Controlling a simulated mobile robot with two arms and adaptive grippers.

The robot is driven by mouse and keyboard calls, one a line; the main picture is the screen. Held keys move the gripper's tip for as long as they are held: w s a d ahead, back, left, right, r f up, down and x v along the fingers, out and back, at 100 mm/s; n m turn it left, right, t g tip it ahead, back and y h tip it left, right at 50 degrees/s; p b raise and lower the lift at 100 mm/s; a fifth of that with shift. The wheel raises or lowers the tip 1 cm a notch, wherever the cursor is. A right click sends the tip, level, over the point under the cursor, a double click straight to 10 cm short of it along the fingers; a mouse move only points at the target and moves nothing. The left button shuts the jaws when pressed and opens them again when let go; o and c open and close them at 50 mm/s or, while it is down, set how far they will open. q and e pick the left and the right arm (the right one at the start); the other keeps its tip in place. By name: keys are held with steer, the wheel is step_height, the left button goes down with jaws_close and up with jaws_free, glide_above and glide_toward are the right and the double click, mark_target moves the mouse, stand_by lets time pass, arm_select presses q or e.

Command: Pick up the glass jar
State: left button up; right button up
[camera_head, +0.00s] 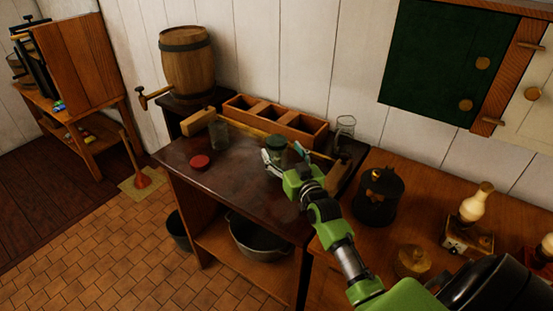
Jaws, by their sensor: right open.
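My right gripper (278,159) is open over the dark-topped table, its fingers at a small greenish glass jar (277,144). The jar is partly hidden by the gripper, and I cannot tell whether the fingers touch it. Another clear glass vessel (219,136) stands upright to the left on the same table. A taller clear glass (345,128) stands at the back right, beside the wooden box. A round red lid (200,162) lies flat near the left glass. My left gripper is not in view.
A three-compartment wooden box (244,103) stands along the wall, behind the jar. A barrel (187,62) with a tap stands at the back left. A dark kettle-like pot (378,196) and an oil lamp (478,203) stand on the right counter. The dark tabletop's front left is clear.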

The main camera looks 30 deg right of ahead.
steer(key=w, duration=0.2)
steer(key=w+d, duration=0.1)
steer(key=w, duration=0.1)
steer(key=shift+w, duration=0.5)
steer(key=c, duration=1.6)
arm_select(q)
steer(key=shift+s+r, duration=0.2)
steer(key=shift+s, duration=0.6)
arm_select(e)
steer(key=shift+r, duration=0.1)
steer(key=shift+c, duration=1.1)
